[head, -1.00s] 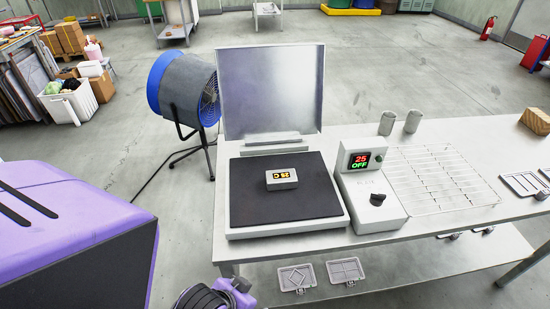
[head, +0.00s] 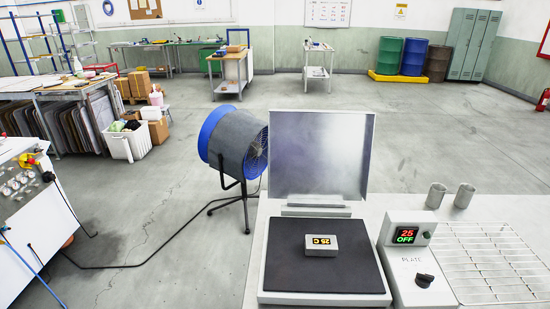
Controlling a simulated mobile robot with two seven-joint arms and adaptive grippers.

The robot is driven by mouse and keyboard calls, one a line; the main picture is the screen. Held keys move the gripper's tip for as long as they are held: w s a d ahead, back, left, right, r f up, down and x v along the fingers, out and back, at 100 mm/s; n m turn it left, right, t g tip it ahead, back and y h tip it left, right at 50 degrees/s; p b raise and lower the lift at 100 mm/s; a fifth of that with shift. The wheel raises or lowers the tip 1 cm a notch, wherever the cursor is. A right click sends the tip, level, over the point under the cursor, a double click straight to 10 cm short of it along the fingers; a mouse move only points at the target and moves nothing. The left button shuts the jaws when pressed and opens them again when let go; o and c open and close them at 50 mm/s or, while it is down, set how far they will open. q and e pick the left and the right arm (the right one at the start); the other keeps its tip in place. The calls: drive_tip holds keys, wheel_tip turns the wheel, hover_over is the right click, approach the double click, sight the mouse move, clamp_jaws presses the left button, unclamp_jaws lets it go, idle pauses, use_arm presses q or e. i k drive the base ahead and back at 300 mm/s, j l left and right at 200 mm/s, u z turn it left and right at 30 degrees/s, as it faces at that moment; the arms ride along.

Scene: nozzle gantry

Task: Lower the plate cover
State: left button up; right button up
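The plate cover (head: 318,153) is a flat grey metal panel standing upright at the back of the hot plate, raised on its hinge block (head: 316,205). The plate (head: 346,272) has a black top in a light frame and lies uncovered. The control box (head: 408,262) stands to the right of the plate, with a black knob (head: 424,280) and a screen reading 25 OFF (head: 407,236). Neither of my grippers is in view.
A white table (head: 258,225) carries the plate. A wire rack (head: 489,265) and two grey cups (head: 435,195) are at right. A blue fan (head: 234,145) stands on the floor behind left. A white cabinet (head: 25,220) is at far left.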

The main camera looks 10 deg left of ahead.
sight(316, 158)
drive_tip(key=j+u, duration=0.4)
drive_tip(key=i+j+u, duration=0.1)
drive_tip(key=j+u, duration=0.3)
drive_tip(key=i+j+u, duration=0.35)
drive_tip(key=i+j, duration=0.45)
drive_tip(key=i+z, duration=0.25)
drive_tip(key=i, duration=0.2)
drive_tip(key=i+j+z, duration=0.3)
drive_tip(key=i, duration=0.15)
drive_tip(key=i+j+z, duration=0.25)
drive_tip(key=i, duration=0.15)
drive_tip(key=i+z, duration=0.3)
drive_tip(key=z, duration=0.15)
drive_tip(key=i+j+z, duration=0.1)
drive_tip(key=i+z, duration=0.2)
drive_tip(key=z, duration=0.2)
drive_tip(key=i+j+z, duration=0.25)
drive_tip(key=z, duration=0.2)
drive_tip(key=i+j+z, duration=0.15)
drive_tip(key=z, duration=0.3)
drive_tip(key=i+j+z, duration=0.2)
drive_tip(key=z, duration=0.3)
drive_tip(key=i+j+z, duration=0.1)
drive_tip(key=j+z, duration=0.15)
drive_tip(key=z, duration=0.2)
drive_tip(key=i+j+z, duration=0.1)
drive_tip(key=j+z, duration=0.25)
drive_tip(key=i+j+z, duration=0.15)
drive_tip(key=z, duration=0.25)
drive_tip(key=j+z, duration=0.35)
